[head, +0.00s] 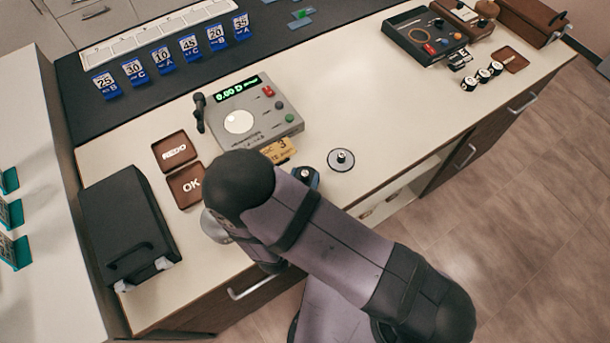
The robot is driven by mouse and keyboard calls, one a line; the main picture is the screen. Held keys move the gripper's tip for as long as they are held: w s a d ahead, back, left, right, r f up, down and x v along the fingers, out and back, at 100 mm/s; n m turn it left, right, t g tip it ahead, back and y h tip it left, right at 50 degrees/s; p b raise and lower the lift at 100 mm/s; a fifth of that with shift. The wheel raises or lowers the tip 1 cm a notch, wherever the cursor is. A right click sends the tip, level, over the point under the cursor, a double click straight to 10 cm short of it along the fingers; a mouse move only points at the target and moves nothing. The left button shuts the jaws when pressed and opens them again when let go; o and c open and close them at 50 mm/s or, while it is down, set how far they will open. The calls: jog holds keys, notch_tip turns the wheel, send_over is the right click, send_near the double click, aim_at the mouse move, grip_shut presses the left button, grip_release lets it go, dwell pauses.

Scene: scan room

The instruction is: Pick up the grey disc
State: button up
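The grey disc (341,161) lies flat on the cream worktop, just right of the middle of the head view. It has a small black knob at its centre. Nothing touches it that I can see. My arm reaches in from the lower right, and its dark rounded joint is left of the disc, over the front of the worktop. My gripper's fingers do not show; the arm hides that part, so I cannot see whether they hold anything.
A grey meter (262,118) reading 0.00 stands behind the disc, with a yellow tag (278,150) before it. A dark blue-black object (306,176) is partly hidden beside my arm. A black case (128,228) stands left. The worktop right of the disc is clear.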

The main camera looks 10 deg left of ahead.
grip_shut()
jog(key=shift+r, duration=0.2)
notch_tip(320, 180, up, 10)
jog(key=shift+f+b, duration=0.15)
jog(key=shift+b, duration=0.2)
dwell(0.4)
